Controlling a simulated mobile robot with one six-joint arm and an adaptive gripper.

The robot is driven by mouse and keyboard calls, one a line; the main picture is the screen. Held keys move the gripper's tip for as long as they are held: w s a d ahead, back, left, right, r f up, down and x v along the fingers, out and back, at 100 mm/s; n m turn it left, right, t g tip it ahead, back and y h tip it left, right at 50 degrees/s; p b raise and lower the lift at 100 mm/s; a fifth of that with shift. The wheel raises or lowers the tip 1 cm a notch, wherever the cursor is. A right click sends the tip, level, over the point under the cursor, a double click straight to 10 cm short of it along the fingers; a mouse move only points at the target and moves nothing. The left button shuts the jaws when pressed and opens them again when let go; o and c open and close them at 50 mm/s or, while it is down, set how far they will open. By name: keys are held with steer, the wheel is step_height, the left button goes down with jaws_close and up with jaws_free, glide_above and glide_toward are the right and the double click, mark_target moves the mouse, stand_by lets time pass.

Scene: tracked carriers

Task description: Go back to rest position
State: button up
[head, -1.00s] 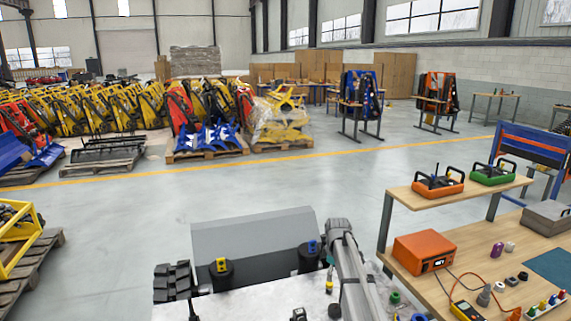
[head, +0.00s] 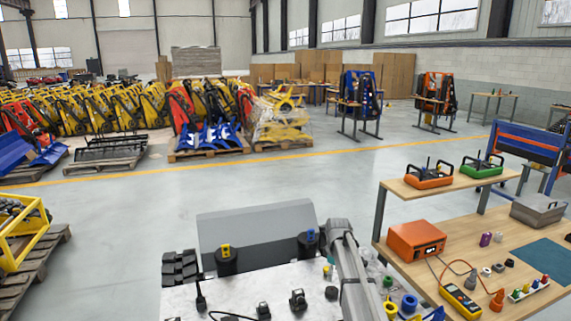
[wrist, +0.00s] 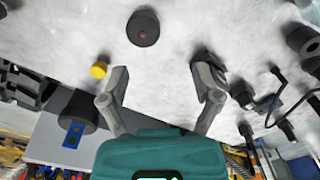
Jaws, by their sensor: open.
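My gripper (wrist: 160,84) is open in the wrist view, its two grey fingers apart with nothing between them. It faces a pale, marked surface (wrist: 175,50). A dark round part with a red centre (wrist: 143,28) lies past the fingertips. A small yellow knob (wrist: 98,70) is just left of the left finger. In the head view, my grey arm reaches down to the bottom edge, over the right side of the pale surface (head: 235,292). The gripper's fingers cannot be made out there.
A grey panel (head: 258,226) stands behind the pale surface, with small black parts on it. A wooden bench (head: 455,240) at right holds an orange box (head: 416,240), a yellow meter (head: 460,303) and loose parts. A pallet (head: 36,252) is at left. Open floor lies beyond.

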steer(key=s+f+m+b, duration=0.2)
steer(key=s+m, duration=0.9)
steer(key=s, duration=1.9)
